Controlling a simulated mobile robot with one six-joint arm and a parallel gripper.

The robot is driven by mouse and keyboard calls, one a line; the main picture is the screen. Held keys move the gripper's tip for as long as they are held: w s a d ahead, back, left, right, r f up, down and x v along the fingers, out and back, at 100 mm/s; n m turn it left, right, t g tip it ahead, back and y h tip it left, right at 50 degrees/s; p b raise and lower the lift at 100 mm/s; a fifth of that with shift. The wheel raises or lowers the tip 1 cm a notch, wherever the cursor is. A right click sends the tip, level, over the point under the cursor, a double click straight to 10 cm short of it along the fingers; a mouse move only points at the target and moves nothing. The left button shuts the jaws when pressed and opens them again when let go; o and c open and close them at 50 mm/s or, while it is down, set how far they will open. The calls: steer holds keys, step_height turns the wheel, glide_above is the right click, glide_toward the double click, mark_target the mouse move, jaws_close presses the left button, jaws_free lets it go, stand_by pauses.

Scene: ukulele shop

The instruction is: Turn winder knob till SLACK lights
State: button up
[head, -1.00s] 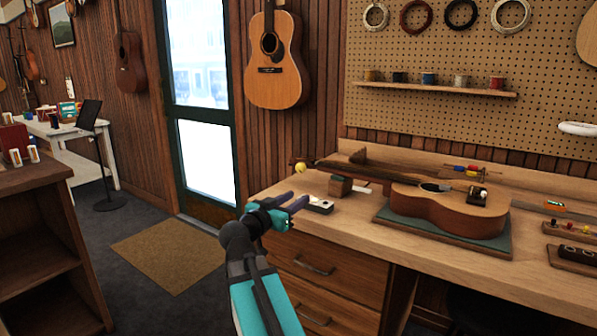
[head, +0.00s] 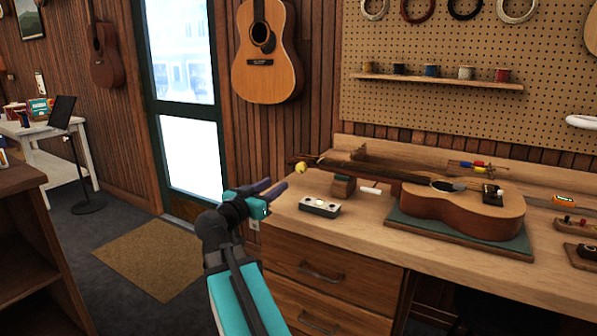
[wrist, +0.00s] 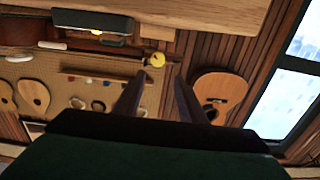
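A yellow round knob (head: 300,168) sits at the headstock end of the ukulele (head: 455,215) lying on the bench. I take it for the winder knob; it also shows in the wrist view (wrist: 157,60), ahead of the gap between my fingers. My gripper (head: 274,187) is open and empty, left of the knob and off the bench's left end, apart from it. A small grey box (head: 320,207) with a light spot on top lies on the bench near the knob. It shows in the wrist view (wrist: 75,20) too. I cannot read any SLACK label.
The wooden workbench (head: 345,235) has a dark neck-support block (head: 343,187) under the ukulele's neck. The ukulele rests on a green mat (head: 515,245). Screwdrivers and small trays lie at the right. A guitar (head: 265,60) hangs on the wall behind.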

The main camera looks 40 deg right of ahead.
mark_target(300, 169)
steer(key=shift+s+d, duration=0.1)
steer(key=shift+d, duration=0.15)
steer(key=shift+d, duration=0.15)
steer(key=x, duration=1.3)
steer(key=shift+s+d, duration=0.1)
steer(key=shift+d, duration=0.25)
steer(key=shift+c, duration=0.2)
steer(key=c, duration=0.7)
steer(key=shift+a+f, duration=0.15)
steer(key=shift+a, duration=0.2)
steer(key=shift+c, duration=0.2)
steer(key=shift+d, duration=0.3)
